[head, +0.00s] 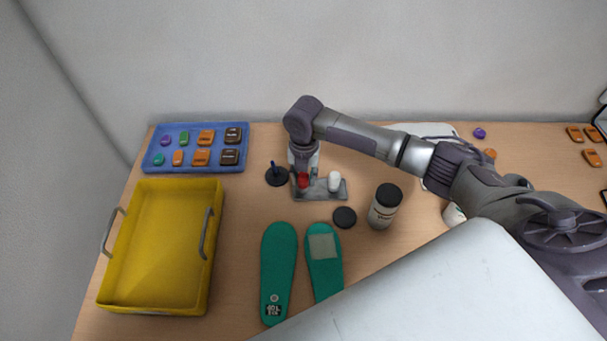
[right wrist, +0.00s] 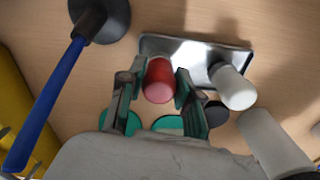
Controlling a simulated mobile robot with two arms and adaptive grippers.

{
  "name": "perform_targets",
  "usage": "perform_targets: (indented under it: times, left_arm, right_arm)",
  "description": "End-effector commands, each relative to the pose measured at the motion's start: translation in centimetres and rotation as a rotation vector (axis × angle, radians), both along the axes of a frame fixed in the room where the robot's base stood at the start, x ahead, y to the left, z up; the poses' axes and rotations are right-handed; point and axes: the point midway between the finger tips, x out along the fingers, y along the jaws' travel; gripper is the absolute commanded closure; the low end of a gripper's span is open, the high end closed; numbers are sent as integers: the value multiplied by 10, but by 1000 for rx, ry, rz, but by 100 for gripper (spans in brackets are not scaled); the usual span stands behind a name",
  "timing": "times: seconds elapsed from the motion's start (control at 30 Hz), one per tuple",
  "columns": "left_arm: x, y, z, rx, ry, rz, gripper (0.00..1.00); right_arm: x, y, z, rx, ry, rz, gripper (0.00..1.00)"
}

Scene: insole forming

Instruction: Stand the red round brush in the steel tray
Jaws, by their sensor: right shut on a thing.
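The red round brush (head: 303,181) is between the fingers of my right gripper (head: 303,173), which is shut on it. It also shows in the right wrist view (right wrist: 159,81), end-on, with a finger on each side. The brush is upright at the left part of the small steel tray (head: 321,195); I cannot tell whether its base touches the tray floor. The tray also shows in the right wrist view (right wrist: 193,52). A white round piece (head: 334,181) stands in the tray's right part. My left gripper is not in view.
A black round base with a blue handle (head: 276,174) stands close left of the tray. A black disc (head: 345,217), a dark-capped jar (head: 385,206) and green insoles (head: 278,270) are nearer. A yellow crate (head: 150,305) and blue tray (head: 190,126) lie left.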

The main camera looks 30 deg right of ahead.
Motion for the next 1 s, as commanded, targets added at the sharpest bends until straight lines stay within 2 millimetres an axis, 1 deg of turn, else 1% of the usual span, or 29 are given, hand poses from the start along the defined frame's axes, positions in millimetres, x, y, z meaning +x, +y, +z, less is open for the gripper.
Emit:
perform_targets:
  times: [0.17, 0.2, 0.33, 0.6, 0.73, 0.87, 1.0]
  left_arm:
    - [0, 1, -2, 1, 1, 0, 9]
    - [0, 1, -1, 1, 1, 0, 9]
    - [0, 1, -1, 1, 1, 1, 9]
    - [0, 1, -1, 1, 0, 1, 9]
    - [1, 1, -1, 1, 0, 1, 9]
    - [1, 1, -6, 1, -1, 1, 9]
    - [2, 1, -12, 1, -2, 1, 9]
  right_arm:
    - [0, 0, -3, 0, 0, -1, 100]
    - [0, 0, -3, 0, 0, -1, 63]
    - [0, 0, -3, 0, 0, -1, 42]
    - [0, 0, -2, 0, 0, -1, 41]
    - [1, 0, 4, 2, -3, 0, 41]
    - [1, 0, 24, 2, -5, 0, 41]
    - [2, 0, 54, 2, -6, 0, 41]
